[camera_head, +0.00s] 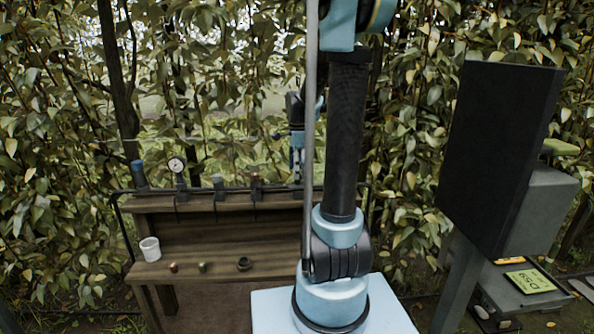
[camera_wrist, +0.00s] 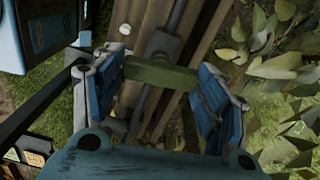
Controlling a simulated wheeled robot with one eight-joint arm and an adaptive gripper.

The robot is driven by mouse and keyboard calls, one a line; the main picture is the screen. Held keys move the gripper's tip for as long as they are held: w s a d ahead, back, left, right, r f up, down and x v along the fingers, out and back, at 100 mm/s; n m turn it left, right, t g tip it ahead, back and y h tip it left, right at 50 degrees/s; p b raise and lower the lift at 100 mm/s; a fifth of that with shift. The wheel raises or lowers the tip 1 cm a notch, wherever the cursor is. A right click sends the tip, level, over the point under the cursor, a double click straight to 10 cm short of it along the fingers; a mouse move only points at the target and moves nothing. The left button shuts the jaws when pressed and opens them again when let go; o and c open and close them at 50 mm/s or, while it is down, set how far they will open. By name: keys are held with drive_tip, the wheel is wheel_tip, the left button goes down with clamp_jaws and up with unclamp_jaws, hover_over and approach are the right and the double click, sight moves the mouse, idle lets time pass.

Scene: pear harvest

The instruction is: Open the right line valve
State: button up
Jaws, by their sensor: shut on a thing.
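In the wrist view, my gripper (camera_wrist: 160,80) is shut on a dull green bar handle (camera_wrist: 158,73), with one blue-grey finger at each end of it. The handle sits over a grey cylindrical fitting (camera_wrist: 164,45) on a dark pipe. The bar lies roughly crosswise to the fitting's stem. In the head view, part of my gripper (camera_head: 297,155) shows behind my arm at the right end of the pipe line (camera_head: 215,189). The handle is hidden there by my arm.
A wooden bench (camera_head: 205,240) stands under the pipe line, with a white cup (camera_head: 150,249) and small fittings on it. A round gauge (camera_head: 177,165) stands on the line. A dark panel (camera_head: 498,155) stands at right. Foliage fills the back.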

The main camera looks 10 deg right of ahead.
drive_tip(key=n, duration=0.4)
drive_tip(key=shift+w, duration=0.15)
drive_tip(key=n, duration=0.8)
drive_tip(key=shift+n, duration=2.2)
drive_tip(key=o, duration=1)
drive_tip(key=shift+o, duration=0.2)
